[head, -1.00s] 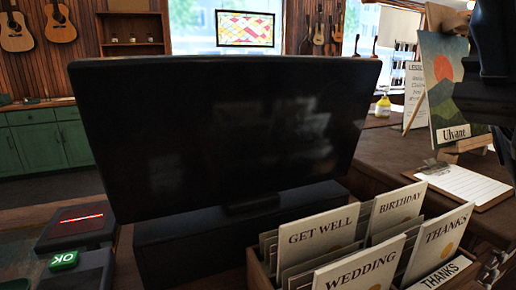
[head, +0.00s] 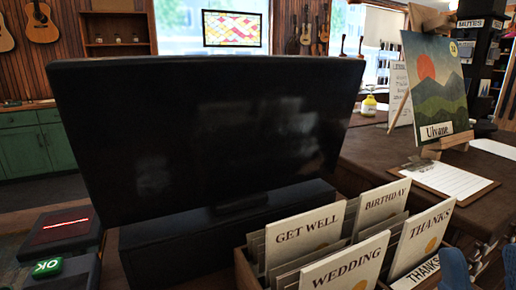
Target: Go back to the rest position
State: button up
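My gripper (head: 483,266) shows only in part, at the bottom right corner of the head view. Two blue-grey finger-like tips stand apart there, with nothing visible between them. The rest of the gripper is cut off by the picture edge. It is to the right of the card box's front end, near the counter's dark front side.
A large black monitor (head: 210,130) fills the middle. A card box (head: 245,268) with several greeting cards stands in front. A mountain painting (head: 437,88) rests on an easel at right, behind a clipboard (head: 445,180). A card terminal (head: 62,230) is at left.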

jog(key=s+d+f+m+g+b, duration=0.1)
jog(key=s+f+m+g, duration=0.1)
jog(key=s+f+g, duration=0.5)
jog(key=s+d+f+m+g+h+b, duration=0.1)
jog(key=s+d+f+m+g, duration=0.1)
jog(key=s+f+g, duration=0.5)
jog(key=s+f+m, duration=0.1)
jog(key=s+f, duration=0.4)
jog(key=f, duration=0.6)
jog(key=shift+d+f, duration=0.15)
jog(key=shift+f, duration=0.15)
